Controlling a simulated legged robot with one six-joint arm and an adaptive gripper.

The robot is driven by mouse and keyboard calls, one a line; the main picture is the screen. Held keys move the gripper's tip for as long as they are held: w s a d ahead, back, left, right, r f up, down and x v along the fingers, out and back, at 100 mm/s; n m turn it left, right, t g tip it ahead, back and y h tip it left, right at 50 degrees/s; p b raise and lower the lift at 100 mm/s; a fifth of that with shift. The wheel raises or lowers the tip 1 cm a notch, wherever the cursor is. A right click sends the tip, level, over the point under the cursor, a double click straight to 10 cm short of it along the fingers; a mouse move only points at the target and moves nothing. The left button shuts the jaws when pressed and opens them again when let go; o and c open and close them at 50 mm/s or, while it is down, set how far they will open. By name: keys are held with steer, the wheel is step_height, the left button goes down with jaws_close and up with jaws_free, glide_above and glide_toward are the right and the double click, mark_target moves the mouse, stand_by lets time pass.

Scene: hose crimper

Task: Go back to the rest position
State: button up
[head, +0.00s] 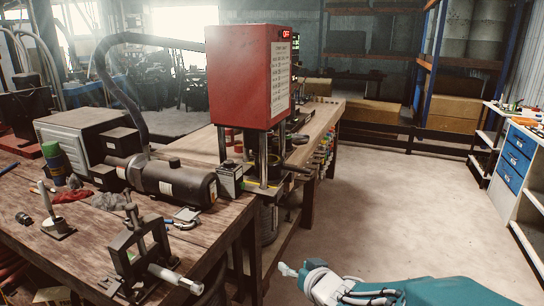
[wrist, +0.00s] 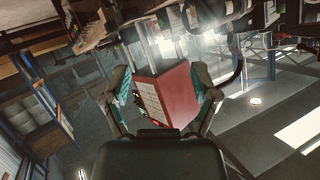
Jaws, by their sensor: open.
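My gripper (wrist: 162,82) is open in the wrist view. Its two teal-padded fingers are spread wide with nothing held between them. The red hose crimper (head: 250,75) stands on the wooden workbench in the head view, with a lit red display on its front. It also shows in the wrist view (wrist: 172,95), turned over, in the gap between the fingers but well beyond them. My teal arm (head: 400,291) reaches in at the lower right of the head view, over the floor and apart from the bench.
The wooden workbench (head: 200,236) carries a dark cylindrical motor (head: 178,182), a grey box (head: 85,130) and a metal vise-like tool (head: 140,250). A white shelf unit with blue drawers (head: 517,152) stands at the right. The floor (head: 390,200) between them is clear.

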steer(key=s+d+r+m+g+h, duration=0.1)
steer(key=s+d+r+h, duration=0.35)
steer(key=d, duration=0.25)
steer(key=s+d+g, duration=0.1)
steer(key=s+g, duration=0.2)
steer(key=s, duration=0.6)
steer(key=s+d+g+h, duration=0.1)
steer(key=s+d+g, duration=0.1)
steer(key=s, duration=0.7)
steer(key=shift+s+r+m+g, duration=0.3)
steer(key=shift+s+r+g, duration=0.05)
steer(key=shift+r+g, duration=0.1)
